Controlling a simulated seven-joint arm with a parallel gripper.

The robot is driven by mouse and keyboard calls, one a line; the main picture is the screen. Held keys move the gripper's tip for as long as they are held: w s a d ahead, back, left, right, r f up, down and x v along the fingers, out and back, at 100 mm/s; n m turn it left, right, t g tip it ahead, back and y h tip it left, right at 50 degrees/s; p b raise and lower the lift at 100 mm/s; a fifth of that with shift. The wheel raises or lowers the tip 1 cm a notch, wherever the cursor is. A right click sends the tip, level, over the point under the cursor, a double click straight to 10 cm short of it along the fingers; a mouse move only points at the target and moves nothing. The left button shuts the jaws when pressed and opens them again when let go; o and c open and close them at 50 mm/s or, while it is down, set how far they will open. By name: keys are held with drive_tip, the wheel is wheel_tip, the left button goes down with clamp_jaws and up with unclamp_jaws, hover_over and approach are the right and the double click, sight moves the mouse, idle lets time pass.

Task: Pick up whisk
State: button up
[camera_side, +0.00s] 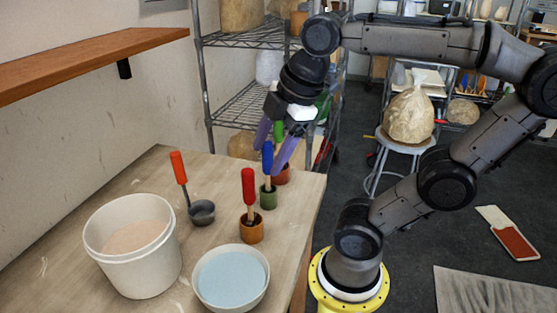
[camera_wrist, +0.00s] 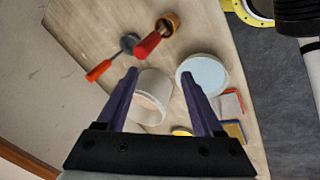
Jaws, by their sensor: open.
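No whisk head shows in either view, and I cannot tell which handle is the whisk's. A red handle (camera_side: 248,186) stands in a wooden cup (camera_side: 252,229); it also shows in the wrist view (camera_wrist: 147,46). A blue handle (camera_side: 267,157) stands in a green cup (camera_side: 268,197), and a green handle (camera_side: 278,131) in a terracotta cup (camera_side: 283,175) behind. The cups hide the tool heads. An orange-handled ladle (camera_side: 179,168) rests at left. My gripper (camera_side: 268,160) is open and empty above the table's back right; its purple fingers overlap the blue handle in the side view. Their depth is unclear.
A white bucket (camera_side: 105,262) and a bowl of pale blue liquid (camera_side: 203,284) stand at the front of the wooden table (camera_side: 135,188). A wall shelf (camera_side: 95,62) juts out at upper left. A wire rack (camera_side: 228,105) stands behind the table.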

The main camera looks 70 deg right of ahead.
drive_tip(key=w+d+r+n+g, duration=0.2)
drive_tip(key=w+d+r+n, duration=0.3)
drive_tip(key=d, duration=0.1)
drive_tip(key=m+g, duration=0.1)
drive_tip(key=g, duration=0.1)
hover_over(279, 132)
drive_tip(key=w+d, duration=0.1)
drive_tip(key=shift+w+f, duration=0.2)
drive_tip(key=shift+f, duration=1.05)
drive_tip(key=shift+s+d+f, duration=0.15)
drive_tip(key=shift+f, duration=0.1)
wheel_tip(279, 132, down, 8)
drive_tip(key=shift+s+f, duration=0.15)
drive_tip(key=shift+f, duration=1.15)
drive_tip(key=shift+s+f, duration=0.15)
drive_tip(key=shift+f, duration=1.15)
clamp_jaws()
